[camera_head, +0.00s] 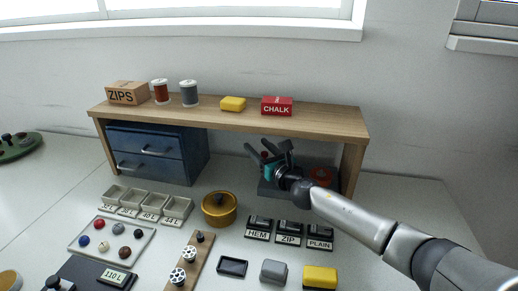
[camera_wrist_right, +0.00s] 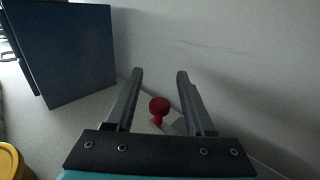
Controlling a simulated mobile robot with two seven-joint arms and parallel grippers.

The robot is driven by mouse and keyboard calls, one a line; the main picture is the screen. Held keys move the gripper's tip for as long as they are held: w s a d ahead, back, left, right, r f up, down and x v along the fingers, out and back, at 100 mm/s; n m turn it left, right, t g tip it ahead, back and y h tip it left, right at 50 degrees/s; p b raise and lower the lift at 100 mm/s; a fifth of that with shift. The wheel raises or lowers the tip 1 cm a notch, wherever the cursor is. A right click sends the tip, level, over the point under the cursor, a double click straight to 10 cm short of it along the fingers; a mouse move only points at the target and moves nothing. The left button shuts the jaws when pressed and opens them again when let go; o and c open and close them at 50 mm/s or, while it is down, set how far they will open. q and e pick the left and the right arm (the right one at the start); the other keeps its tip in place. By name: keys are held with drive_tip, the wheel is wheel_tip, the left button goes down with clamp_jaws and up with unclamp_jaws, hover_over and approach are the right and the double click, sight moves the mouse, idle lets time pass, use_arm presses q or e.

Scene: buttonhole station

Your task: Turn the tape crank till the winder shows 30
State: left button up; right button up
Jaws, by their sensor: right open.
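The tape winder stands under the wooden shelf, a dark grey base (camera_head: 265,188) with a red round part (camera_head: 321,175) at its right. My right arm covers much of it, and I cannot see a number on it. A red crank knob (camera_wrist_right: 159,105) shows between the fingers in the right wrist view, on a grey piece. My right gripper (camera_wrist_right: 159,75) is open, one finger on each side of the knob, with gaps on both sides. In the head view my right gripper (camera_head: 268,151) is under the shelf's front edge. My left gripper is not in view.
The wooden shelf (camera_head: 220,117) hangs over the winder. A blue drawer unit (camera_head: 150,150) stands left of it and a brass pot (camera_head: 219,209) in front. Label blocks (camera_head: 289,232) stand before the winder.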

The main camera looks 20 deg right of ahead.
clamp_jaws()
idle(0.5)
